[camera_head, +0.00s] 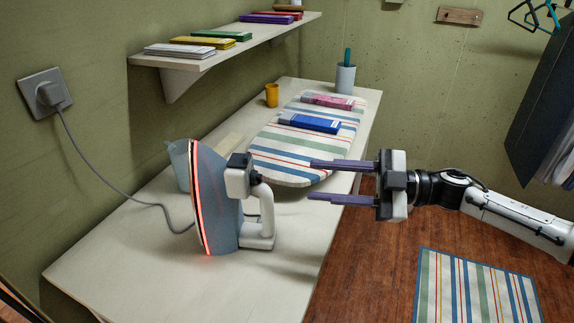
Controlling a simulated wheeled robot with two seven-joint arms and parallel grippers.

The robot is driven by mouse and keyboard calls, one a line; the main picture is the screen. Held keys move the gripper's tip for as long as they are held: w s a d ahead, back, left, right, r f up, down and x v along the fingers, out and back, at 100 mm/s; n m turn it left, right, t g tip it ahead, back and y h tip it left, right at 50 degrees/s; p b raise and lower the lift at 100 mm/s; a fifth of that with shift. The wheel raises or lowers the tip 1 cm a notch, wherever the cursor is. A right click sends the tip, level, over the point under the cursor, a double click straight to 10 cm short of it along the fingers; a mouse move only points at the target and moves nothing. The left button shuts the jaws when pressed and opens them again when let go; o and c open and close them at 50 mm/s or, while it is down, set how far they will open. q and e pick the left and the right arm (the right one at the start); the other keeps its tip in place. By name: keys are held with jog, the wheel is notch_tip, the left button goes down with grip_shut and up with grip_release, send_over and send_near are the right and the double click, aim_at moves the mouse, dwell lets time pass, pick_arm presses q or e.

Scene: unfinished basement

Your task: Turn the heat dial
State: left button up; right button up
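A clothes iron (222,215) stands on its heel on the white table (190,285), tip up, with its soleplate facing left. The soleplate's edge glows orange-red. Its white handle (263,218) is on the right side, with a white and dark block above it. I cannot clearly make out the heat dial. My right gripper (311,180) comes in from the right, to the right of the iron and apart from it. Its two purple fingers are spread, point left and hold nothing. My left gripper is not in view.
A grey cord runs from the iron to a wall plug (52,95). A clear jug (179,163) stands behind the iron. A striped ironing board (275,165) with cloths, an orange cup (272,95) and a grey cup (345,79) lie farther back. A shelf (210,62) overhangs. The table's front is clear.

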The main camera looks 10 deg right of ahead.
aim_at(262, 176)
jog(key=p+x, duration=0.1)
jog(key=x, duration=0.9)
jog(key=shift+a+f, duration=0.1)
